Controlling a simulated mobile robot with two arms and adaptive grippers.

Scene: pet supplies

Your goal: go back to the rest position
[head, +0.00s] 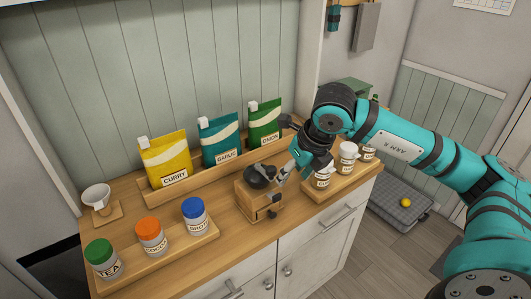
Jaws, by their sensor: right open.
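My right arm comes in from the right, and its gripper (281,182) hangs over the wooden counter. The gripper is open, with its fingers close beside a small wooden box with a dark round top (258,199). I cannot tell whether the fingers touch the box. I see nothing held between the fingers. My left gripper is not in view.
The counter (165,225) holds a rack with curry (165,158), garlic (220,139) and onion (265,123) pouches. Three lidded jars (151,236) stand on a front tray. A white cup (96,197) is at left. Small white-topped jars (347,157) stand beside my gripper.

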